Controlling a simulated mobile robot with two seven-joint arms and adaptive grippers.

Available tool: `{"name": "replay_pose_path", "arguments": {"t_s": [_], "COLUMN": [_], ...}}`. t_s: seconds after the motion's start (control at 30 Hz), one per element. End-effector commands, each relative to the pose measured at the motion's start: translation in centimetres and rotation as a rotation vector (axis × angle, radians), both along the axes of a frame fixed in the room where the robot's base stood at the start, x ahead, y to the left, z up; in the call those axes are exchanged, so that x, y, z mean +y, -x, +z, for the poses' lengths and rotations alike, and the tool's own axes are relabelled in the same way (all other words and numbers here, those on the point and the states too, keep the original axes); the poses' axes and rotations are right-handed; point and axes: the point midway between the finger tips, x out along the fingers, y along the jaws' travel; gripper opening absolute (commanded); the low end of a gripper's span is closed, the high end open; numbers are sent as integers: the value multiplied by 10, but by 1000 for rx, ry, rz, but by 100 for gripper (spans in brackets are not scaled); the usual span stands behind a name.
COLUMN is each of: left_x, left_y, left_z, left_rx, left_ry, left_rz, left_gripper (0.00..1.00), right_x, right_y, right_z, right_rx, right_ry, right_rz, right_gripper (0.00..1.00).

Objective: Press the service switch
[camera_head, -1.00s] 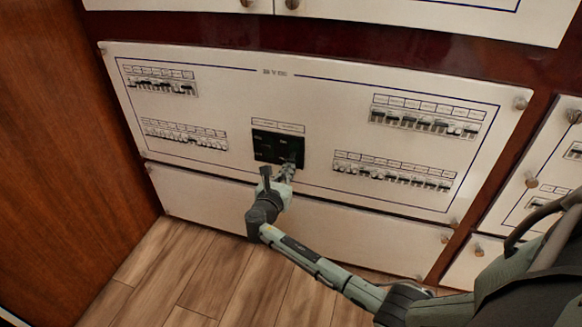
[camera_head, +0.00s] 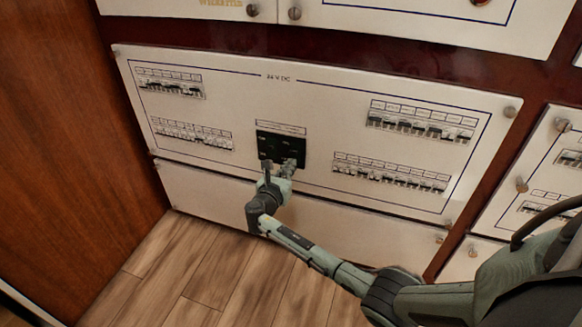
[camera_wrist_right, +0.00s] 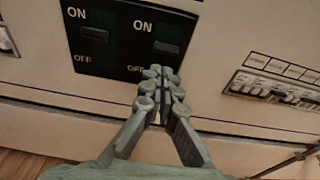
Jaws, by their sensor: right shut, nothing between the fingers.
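A black switch block (camera_head: 270,146) sits in the middle of the white "24 V DC" panel (camera_head: 250,100). In the right wrist view it carries two dark switches, a left one (camera_wrist_right: 94,34) and a right one (camera_wrist_right: 167,47), each with ON above and OFF below. I cannot read which is the service switch. My right gripper (camera_head: 288,165) is shut and empty at the block's lower right. In the right wrist view its fingertips (camera_wrist_right: 161,74) overlap the block's lower edge, just below the right switch; I cannot tell whether they touch. My left gripper is not in view.
Rows of small breakers flank the block, at upper left (camera_head: 170,87), lower left (camera_head: 192,134), upper right (camera_head: 420,122) and lower right (camera_head: 390,174). A wooden wall (camera_head: 60,150) stands at the left, above a plank floor (camera_head: 225,270). Round knobs mark the panel corners.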

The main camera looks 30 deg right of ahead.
Motion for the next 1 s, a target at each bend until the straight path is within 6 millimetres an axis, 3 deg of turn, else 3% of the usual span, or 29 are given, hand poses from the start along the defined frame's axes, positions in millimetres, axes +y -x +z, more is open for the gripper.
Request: {"name": "replay_pose_path", "arguments": {"t_s": [0.17, 0.6, 1.0], "left_x": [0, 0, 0], "left_y": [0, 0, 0], "left_z": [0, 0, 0], "left_rx": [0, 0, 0], "left_ry": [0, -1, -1], "left_rz": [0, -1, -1], "left_gripper": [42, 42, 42], "right_x": [15, 79, 90], "right_y": [12, 69, 79], "right_z": [3, 19, 23], "right_rx": [0, -3, -4], "right_ry": [-2, -2, 0], "right_rz": [2, 1, 0], "right_gripper": [0, 0, 0]}}
